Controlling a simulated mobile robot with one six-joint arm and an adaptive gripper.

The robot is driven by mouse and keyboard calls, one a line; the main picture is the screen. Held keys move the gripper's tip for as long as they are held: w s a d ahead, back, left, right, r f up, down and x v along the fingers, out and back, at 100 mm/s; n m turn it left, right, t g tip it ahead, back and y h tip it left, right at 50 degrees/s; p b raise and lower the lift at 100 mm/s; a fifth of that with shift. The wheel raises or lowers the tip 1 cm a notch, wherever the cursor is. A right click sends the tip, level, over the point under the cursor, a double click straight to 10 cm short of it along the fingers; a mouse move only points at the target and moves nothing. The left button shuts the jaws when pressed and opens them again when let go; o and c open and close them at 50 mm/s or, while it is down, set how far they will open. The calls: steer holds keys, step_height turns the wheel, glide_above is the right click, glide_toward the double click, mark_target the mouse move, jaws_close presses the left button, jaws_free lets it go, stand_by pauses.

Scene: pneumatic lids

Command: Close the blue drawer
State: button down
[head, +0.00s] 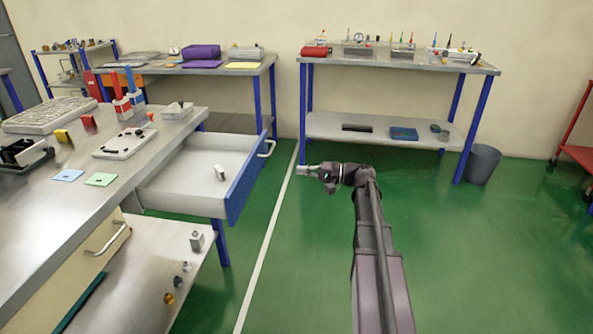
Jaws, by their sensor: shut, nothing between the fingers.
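The blue drawer (245,182) stands pulled out from the right side of the workbench at the left. Its front panel is blue with a grey bar handle (268,148) near its far end. Its light grey inside is open to view, and a small pale metal block (220,172) lies in it. My gripper (302,169) is shut and empty. In the picture it is to the right of the drawer front and apart from it, pointing left towards it over the green floor.
The workbench top (50,215) carries small parts, coloured cards and a white plate. A closed cream drawer (75,275) is nearer me. Two benches stand along the back wall, with a grey bin (482,164) at the right. The green floor right of my arm is clear.

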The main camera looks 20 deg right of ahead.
mark_target(256, 166)
steer(key=x, duration=1.3)
steer(key=shift+w, duration=0.1)
stand_by(0.3)
